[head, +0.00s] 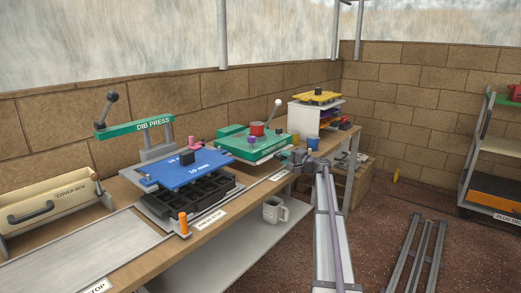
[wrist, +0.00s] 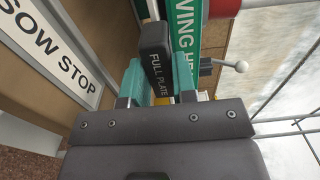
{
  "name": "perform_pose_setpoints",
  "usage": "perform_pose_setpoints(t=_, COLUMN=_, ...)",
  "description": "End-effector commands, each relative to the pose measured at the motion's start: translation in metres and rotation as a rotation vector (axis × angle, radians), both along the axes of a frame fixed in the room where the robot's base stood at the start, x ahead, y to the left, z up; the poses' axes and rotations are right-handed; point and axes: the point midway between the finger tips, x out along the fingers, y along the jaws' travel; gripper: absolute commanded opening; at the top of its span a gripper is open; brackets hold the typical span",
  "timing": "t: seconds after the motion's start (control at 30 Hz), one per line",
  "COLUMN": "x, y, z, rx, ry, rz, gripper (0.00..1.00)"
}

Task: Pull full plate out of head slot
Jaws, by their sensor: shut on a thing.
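The black handle marked FULL PLATE (wrist: 156,60) stands between the two teal fingers of my gripper (wrist: 152,84) in the wrist view. My gripper is shut on this handle. The green sowing head (wrist: 186,38) is right beside the handle, its lettering partly cut off. In the head view the green sowing head (head: 254,146) sits on the bench with a red knob on top, and my gripper (head: 303,156) is at its right end. The plate body and the slot cannot be made out clearly.
A blue plate (head: 188,168) lies over a black cell tray (head: 205,193) left of the head. The DIB PRESS (head: 135,128) stands behind it. A yellow-topped stand (head: 318,97) is farther back. A SOW STOP label (wrist: 52,45) marks the bench edge. The floor beyond that edge is open.

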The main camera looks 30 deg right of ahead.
Motion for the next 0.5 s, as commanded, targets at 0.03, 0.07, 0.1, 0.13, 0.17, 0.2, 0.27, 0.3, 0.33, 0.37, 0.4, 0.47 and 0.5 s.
perform_pose_setpoints(t=0.03, x=-0.0006, y=0.0007, z=-0.0018, rx=-0.005, ry=0.004, rz=0.002, gripper=0.00)
perform_pose_setpoints(t=0.07, x=-0.0006, y=0.0007, z=-0.0018, rx=-0.005, ry=0.004, rz=0.002, gripper=0.00)
perform_pose_setpoints(t=0.1, x=-0.0009, y=0.0006, z=-0.0019, rx=-0.005, ry=0.004, rz=0.002, gripper=0.00)
perform_pose_setpoints(t=0.13, x=-0.0012, y=0.0005, z=-0.0019, rx=-0.005, ry=0.005, rz=0.002, gripper=0.00)
perform_pose_setpoints(t=0.17, x=-0.0016, y=0.0005, z=-0.0019, rx=-0.005, ry=0.005, rz=0.002, gripper=0.00)
perform_pose_setpoints(t=0.2, x=-0.0022, y=0.0002, z=-0.0019, rx=-0.005, ry=0.005, rz=0.002, gripper=0.00)
perform_pose_setpoints(t=0.27, x=-0.0035, y=-0.0001, z=-0.0020, rx=-0.005, ry=0.005, rz=0.002, gripper=0.00)
perform_pose_setpoints(t=0.3, x=-0.0042, y=-0.0004, z=-0.0020, rx=-0.005, ry=0.005, rz=0.002, gripper=0.00)
perform_pose_setpoints(t=0.33, x=-0.0047, y=-0.0007, z=-0.0020, rx=-0.005, ry=0.005, rz=0.002, gripper=0.00)
perform_pose_setpoints(t=0.37, x=-0.0054, y=-0.0011, z=-0.0020, rx=-0.006, ry=0.004, rz=0.002, gripper=0.00)
perform_pose_setpoints(t=0.4, x=-0.0062, y=-0.0014, z=-0.0020, rx=-0.006, ry=0.004, rz=0.002, gripper=0.00)
perform_pose_setpoints(t=0.47, x=-0.0074, y=-0.0019, z=-0.0021, rx=-0.006, ry=0.004, rz=0.001, gripper=0.00)
perform_pose_setpoints(t=0.5, x=-0.0082, y=-0.0023, z=-0.0021, rx=-0.006, ry=0.004, rz=0.001, gripper=0.00)
